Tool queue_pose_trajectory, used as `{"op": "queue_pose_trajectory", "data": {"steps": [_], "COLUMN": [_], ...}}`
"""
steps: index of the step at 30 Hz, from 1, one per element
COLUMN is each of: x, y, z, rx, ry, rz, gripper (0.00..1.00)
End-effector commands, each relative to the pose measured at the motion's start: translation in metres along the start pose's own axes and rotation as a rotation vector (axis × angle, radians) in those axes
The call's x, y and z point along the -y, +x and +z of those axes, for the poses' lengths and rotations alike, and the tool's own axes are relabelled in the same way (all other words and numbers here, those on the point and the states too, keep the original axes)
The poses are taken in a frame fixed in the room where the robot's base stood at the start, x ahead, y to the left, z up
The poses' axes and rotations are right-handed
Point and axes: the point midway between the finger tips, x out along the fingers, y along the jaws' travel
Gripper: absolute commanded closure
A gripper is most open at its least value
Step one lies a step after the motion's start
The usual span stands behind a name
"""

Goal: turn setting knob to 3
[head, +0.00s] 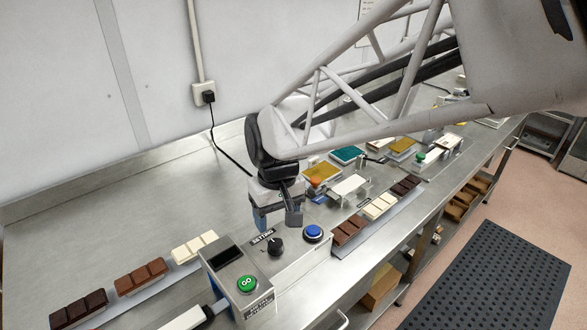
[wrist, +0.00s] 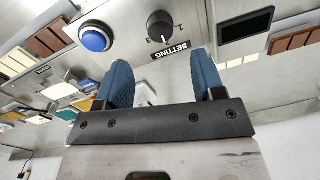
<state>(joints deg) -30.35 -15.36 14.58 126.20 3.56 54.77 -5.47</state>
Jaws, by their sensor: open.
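The setting knob (head: 275,246) is a black round dial on a grey metal control box, beside a black "SETTING" label (head: 262,236).
A blue button (head: 312,233) is right of the knob. A dark display (head: 226,256) and a green button (head: 247,284) are on the box to the left. Chocolate bars (head: 349,229) lie on strips at both sides. A cable hangs from the wall socket (head: 207,95).

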Motion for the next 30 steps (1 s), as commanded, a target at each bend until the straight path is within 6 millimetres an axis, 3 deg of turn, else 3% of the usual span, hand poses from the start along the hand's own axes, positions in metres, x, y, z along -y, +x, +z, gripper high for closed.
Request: {"op": "queue_pose_trajectory", "data": {"steps": [8, 21, 30], "x": [0.0, 0.0, 0.0], "y": [0.019, 0.067, 0.077], "z": [0.0, 0.0, 0.0], "rx": [0.003, 0.002, 0.0], "ry": [0.0, 0.0, 0.0], "rz": [0.0, 0.0, 0.0], "gripper": [0.37, 0.37, 0.37]}}
